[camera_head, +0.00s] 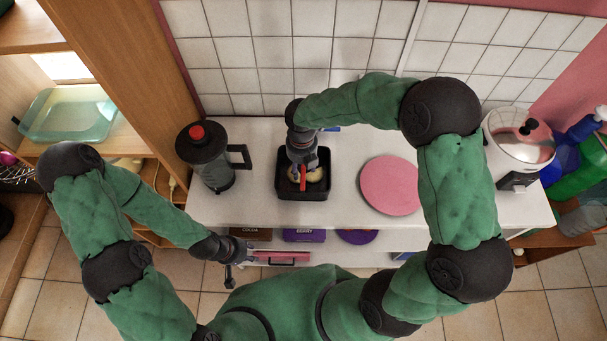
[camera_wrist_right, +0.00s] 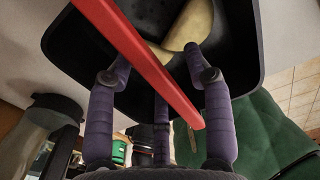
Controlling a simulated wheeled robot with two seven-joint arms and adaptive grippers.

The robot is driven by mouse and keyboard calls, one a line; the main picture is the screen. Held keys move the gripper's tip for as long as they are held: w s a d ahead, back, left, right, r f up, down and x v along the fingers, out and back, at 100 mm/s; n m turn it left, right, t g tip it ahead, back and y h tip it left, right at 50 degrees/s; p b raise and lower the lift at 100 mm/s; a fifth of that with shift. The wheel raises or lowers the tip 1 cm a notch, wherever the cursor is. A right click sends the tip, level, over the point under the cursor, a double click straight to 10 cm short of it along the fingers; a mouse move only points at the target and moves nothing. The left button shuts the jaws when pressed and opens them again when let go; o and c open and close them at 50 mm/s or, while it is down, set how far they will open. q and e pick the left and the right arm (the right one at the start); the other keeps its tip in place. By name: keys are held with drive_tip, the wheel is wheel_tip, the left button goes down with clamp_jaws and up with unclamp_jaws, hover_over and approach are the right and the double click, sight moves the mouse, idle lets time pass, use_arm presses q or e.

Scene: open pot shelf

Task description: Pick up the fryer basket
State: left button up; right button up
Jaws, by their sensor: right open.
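The fryer basket (camera_head: 322,187) is black and square. It sits on the white counter and holds pale yellow pieces. Its red handle (camera_head: 303,178) shows under my right gripper (camera_head: 302,165), which is above the basket. In the right wrist view, the basket (camera_wrist_right: 238,45) lies beyond the fingers of my right gripper (camera_wrist_right: 152,70). The red handle (camera_wrist_right: 150,65) runs diagonally between the spread purple-grey fingers, and I see no grip on it. My left gripper (camera_head: 232,262) hangs in front of the counter, away from the basket. Its finger opening is too small to judge.
A white cooker (camera_head: 518,140) stands at the far right. Boxes (camera_head: 304,235) sit on the shelf below. A tiled wall (camera_head: 290,50) closes the back.

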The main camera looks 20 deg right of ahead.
drive_tip(key=shift+r, duration=0.1)
clamp_jaws()
